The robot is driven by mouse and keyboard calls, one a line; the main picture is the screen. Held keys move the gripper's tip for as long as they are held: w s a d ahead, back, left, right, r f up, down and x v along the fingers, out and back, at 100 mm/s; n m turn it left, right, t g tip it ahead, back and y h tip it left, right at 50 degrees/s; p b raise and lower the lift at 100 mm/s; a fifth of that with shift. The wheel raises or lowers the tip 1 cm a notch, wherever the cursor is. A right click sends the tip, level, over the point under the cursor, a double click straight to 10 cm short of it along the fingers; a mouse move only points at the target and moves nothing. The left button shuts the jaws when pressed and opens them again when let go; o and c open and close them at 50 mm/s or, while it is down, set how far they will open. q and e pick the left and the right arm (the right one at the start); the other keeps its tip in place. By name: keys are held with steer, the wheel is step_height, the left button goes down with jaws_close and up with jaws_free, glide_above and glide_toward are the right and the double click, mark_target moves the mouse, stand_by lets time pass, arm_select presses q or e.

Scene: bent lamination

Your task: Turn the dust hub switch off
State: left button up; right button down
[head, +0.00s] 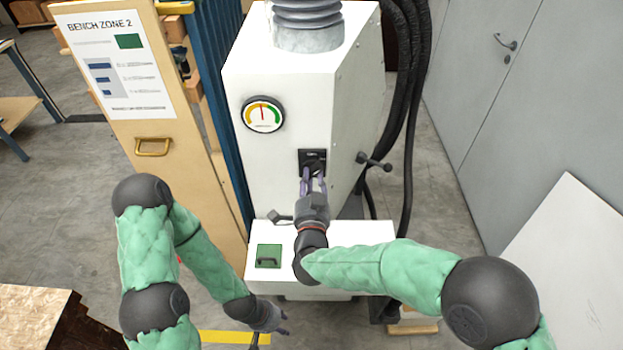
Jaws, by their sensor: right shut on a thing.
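The dust hub (345,95) is a tall white cabinet in the middle of the head view. Its switch (312,155) is a small black unit on the front face, below and right of a round gauge (263,114). My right gripper (313,176) points at the switch from below, with its fingers shut on the switch's lever. The fingers cover part of the switch, so the lever's exact angle is hidden. My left gripper (283,321) hangs low, in front of the hub's white base and well away from the switch. Its fingers are too small to judge.
A black knobbed lever (375,161) and black hoses (418,110) are on the right. A wooden sign panel (165,150) stands on the left.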

steer(key=n+p, duration=0.1)
steer(key=n, duration=0.3)
steer(key=shift+d+n, duration=0.15)
steer(key=shift+n, duration=0.15)
steer(key=shift+d+r+n+p, duration=0.15)
steer(key=shift+n+p, duration=0.45)
steer(key=shift+n, duration=1.4)
steer(key=c, duration=1)
jaws_free()
steer(key=shift+s, duration=0.15)
steer(key=s, duration=1.1)
steer(key=shift+s, duration=0.35)
